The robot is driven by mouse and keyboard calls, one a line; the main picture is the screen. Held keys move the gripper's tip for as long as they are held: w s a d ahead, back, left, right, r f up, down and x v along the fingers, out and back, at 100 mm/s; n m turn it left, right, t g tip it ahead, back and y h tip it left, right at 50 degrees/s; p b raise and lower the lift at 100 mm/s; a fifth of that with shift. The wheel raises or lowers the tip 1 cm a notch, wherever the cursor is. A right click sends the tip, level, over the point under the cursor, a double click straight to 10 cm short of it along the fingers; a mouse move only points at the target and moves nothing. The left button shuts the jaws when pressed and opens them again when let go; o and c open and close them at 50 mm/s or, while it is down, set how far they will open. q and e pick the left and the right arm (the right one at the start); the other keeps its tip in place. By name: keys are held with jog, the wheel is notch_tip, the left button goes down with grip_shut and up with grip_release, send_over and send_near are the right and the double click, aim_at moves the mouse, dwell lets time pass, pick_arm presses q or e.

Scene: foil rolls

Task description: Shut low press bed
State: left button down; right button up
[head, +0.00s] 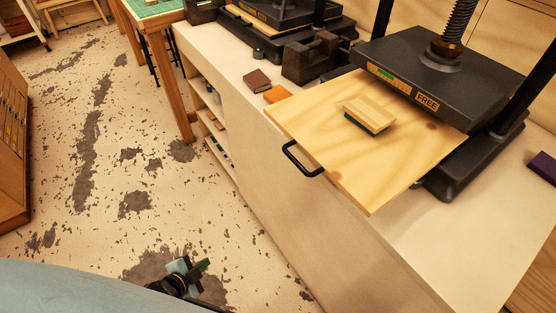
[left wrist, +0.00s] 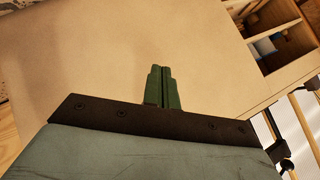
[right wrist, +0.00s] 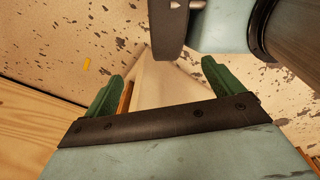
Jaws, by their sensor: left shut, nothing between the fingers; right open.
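The low press bed (head: 350,170) is a pale plywood board, pulled well out from under the black press plate (head: 415,60) marked FREE. A black handle (head: 300,160) sits on its front edge. A wooden block with a green underside (head: 368,114) lies on the bed. My left gripper (head: 202,265) is low at the front of the head view, apart from the handle. Its green fingers (left wrist: 162,72) are together and empty in the left wrist view. My right gripper (right wrist: 162,75) has its fingers wide apart with nothing held; it is outside the head view.
The white cabinet (head: 275,165) carries the press. A dark brown block (head: 257,79), an orange block (head: 276,94) and a dark metal piece (head: 310,58) are left of the bed. A purple block (head: 543,167) is at right. The speckled floor (head: 110,150) is largely clear.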

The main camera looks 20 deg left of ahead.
pick_arm(q)
jog(key=w+d+r+m+t+h, duration=0.1)
jog(key=w+r+m+t+h, duration=0.2)
jog(key=r, duration=0.4)
jog(key=w+d+r+m+t+h, duration=0.1)
jog(key=w+d+r+m, duration=0.2)
jog(key=r, duration=0.4)
jog(key=w+d+r+m+t+h, duration=0.1)
jog(key=d+r+m+h, duration=0.25)
jog(key=r, duration=0.45)
jog(key=d+r+m+t+h, duration=0.15)
jog(key=r+m+h, duration=0.3)
jog(key=r, duration=0.45)
jog(key=w+d+r+y, duration=0.1)
jog(key=w+d+r, duration=0.1)
jog(key=w+d, duration=0.6)
jog(key=shift+w+d+m+g, duration=0.35)
jog(key=shift+w+m, duration=0.05)
jog(key=shift+w, duration=1)
pick_arm(e)
jog(key=shift+s+f, duration=0.2)
jog(key=shift+s, duration=0.8)
pick_arm(q)
jog(key=shift+w, duration=0.1)
